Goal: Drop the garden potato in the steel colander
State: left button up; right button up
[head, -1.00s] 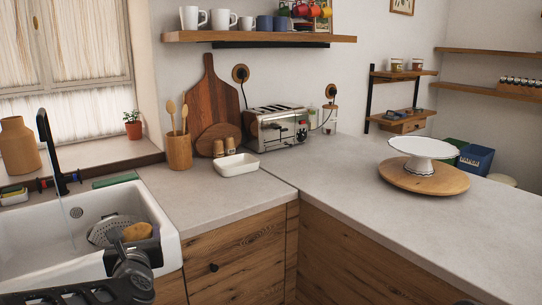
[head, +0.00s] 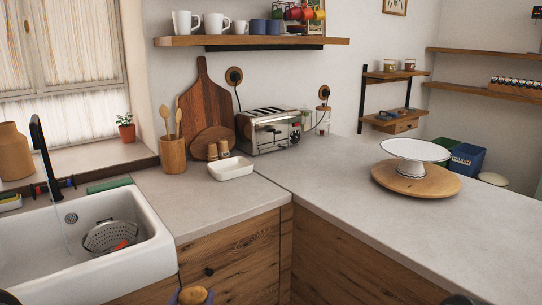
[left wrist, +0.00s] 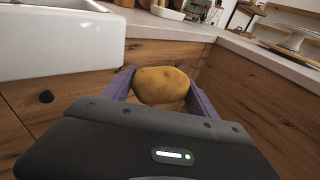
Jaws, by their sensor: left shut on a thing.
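The garden potato (head: 193,296) is tan and shows at the bottom edge of the head view, in front of the wooden cabinet. In the left wrist view the potato (left wrist: 162,86) sits between the two purple fingers of my left gripper (left wrist: 161,80), which is shut on it. The steel colander (head: 103,238) stands in the white sink, with a small orange-red thing (head: 121,244) in it. The potato is outside the sink, to the right of and nearer than the colander. My right gripper is not in view; only a dark part of my arm seems to show at the bottom right.
The white sink's front rim (head: 100,270) lies between the potato and the colander. A black tap (head: 45,160) rises behind the sink. The counter (head: 190,205) holds a utensil pot, a white dish (head: 231,169) and a toaster (head: 270,130).

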pick_arm(q)
jog(key=d, duration=1.2)
jog(key=shift+d, duration=0.3)
